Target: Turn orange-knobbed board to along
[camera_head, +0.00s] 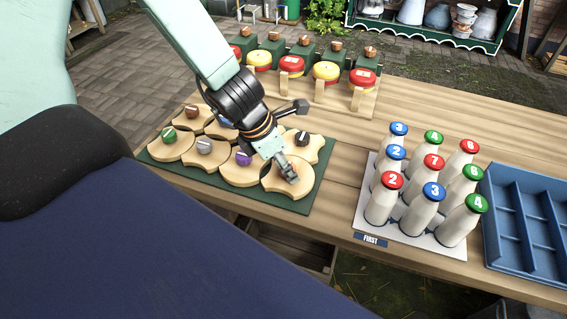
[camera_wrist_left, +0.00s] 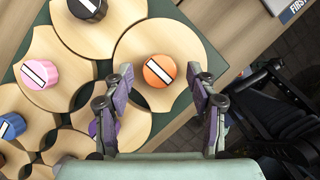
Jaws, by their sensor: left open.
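The orange-knobbed board (camera_wrist_left: 150,36) is pale wood, rounded with scooped sides, and lies on the green base at its near right corner. It also shows in the head view (camera_head: 301,182), partly behind my left gripper (camera_head: 288,177). Its orange knob (camera_wrist_left: 159,71) has a white bar slanting from upper left to lower right. The knob is hidden by my gripper in the head view. In the wrist view my left gripper (camera_wrist_left: 160,75) is open, a finger on each side of the knob with gaps. I cannot tell how far above the board the tips are. My right gripper is not in view.
Similar boards with green (camera_head: 169,134), purple (camera_head: 243,158) and black (camera_wrist_left: 87,8) knobs lie close by on the green base (camera_head: 304,204). White bottles (camera_head: 380,206) and a blue crate (camera_head: 508,263) stand right. A wooden rack (camera_head: 340,99) is behind. Bare tabletop lies between base and bottles.

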